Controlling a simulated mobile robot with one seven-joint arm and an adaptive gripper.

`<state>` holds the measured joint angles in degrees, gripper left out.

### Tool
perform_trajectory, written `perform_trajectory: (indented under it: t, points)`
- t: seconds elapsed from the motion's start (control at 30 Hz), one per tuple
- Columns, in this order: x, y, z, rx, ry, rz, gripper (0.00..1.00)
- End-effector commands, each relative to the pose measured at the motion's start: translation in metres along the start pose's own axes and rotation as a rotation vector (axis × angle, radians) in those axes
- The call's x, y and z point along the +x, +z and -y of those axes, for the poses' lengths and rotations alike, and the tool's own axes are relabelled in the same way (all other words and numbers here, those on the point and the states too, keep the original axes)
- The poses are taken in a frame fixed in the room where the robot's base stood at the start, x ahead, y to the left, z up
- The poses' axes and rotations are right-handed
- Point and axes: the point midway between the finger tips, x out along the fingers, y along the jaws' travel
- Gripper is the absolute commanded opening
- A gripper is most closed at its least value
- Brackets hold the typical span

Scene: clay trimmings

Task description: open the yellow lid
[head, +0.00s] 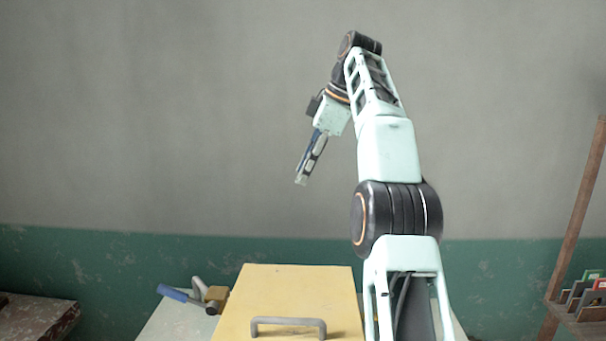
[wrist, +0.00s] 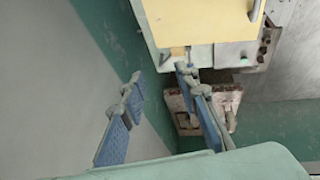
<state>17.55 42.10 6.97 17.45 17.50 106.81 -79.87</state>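The yellow lid (head: 300,285) lies at the bottom middle of the head view, with a grey bar handle (head: 288,322) near its front edge. It looks flat and shut; its front edge is cut off by the frame. In the wrist view the lid (wrist: 195,22) shows at the top, with part of the handle (wrist: 254,10) at its right side. My gripper (head: 301,181) hangs in the air well above and behind the lid, tilted downward. In the wrist view its two blue-padded fingers (wrist: 160,76) stand apart with nothing between them.
A blue-handled tool (head: 174,293) and other small items lie on a pale surface left of the lid. A worn bench (head: 38,318) stands at far left. A wooden rack (head: 577,319) with upright cards stands at far right. The air around my gripper is clear.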

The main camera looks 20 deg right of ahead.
Motion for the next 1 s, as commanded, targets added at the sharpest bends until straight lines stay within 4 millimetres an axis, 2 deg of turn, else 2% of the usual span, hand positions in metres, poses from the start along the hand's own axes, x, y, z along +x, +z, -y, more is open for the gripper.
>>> perform_trajectory:
  t: [0.6,1.0]
  points:
    - [-0.019,0.026,0.015,0.003,0.000,0.002,0.29]
    - [-0.048,0.084,0.043,0.005,0.001,0.002,0.29]
